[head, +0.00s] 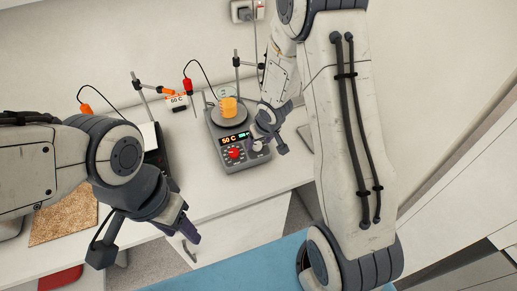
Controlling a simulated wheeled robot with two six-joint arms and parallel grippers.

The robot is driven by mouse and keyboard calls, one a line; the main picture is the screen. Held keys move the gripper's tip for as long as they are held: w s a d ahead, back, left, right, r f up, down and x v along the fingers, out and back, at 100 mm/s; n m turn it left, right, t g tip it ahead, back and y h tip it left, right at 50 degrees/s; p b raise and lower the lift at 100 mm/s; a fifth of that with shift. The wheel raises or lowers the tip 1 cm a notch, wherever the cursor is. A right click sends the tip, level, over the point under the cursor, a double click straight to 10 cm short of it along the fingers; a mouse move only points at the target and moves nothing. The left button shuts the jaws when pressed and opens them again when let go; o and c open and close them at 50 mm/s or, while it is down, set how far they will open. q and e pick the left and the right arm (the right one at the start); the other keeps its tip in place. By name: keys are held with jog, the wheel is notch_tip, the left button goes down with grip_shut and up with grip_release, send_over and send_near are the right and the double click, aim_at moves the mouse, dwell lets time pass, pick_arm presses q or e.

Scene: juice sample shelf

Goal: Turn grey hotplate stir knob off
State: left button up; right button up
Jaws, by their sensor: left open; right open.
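The grey hotplate (250,163) stands on the white bench in the middle of the head view. Its front panel has a display (231,140) reading 50 C, a red knob (234,153) and a second, pale knob (257,145) to the right. An orange-filled vessel (228,108) sits on its round plate. My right gripper (269,146) is open right at the pale knob and partly covers it. I cannot tell if its fingers touch the knob. My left gripper (148,238) is open and empty, low over the bench's front edge, away from the hotplate.
A dark device (163,158) stands left of the hotplate, mostly hidden by my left arm. Stands with clamps (140,85), a 60 C label (177,101) and probe cables rise behind. A wall socket (243,11) is at the top. Bare bench (215,203) lies in front of the hotplate.

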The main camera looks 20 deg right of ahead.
jog(key=shift+b+x, duration=0.3)
jog(key=shift+x, duration=0.7)
jog(key=shift+c, duration=0.4)
grip_shut()
jog(key=shift+r+n+p, duration=0.1)
jog(key=shift+n+p, duration=0.2)
jog(key=shift+n, duration=0.1)
jog(key=shift+n+p, duration=0.5)
jog(key=shift+n, duration=0.5)
jog(key=shift+n+p, duration=0.55)
jog(key=shift+n, duration=1.05)
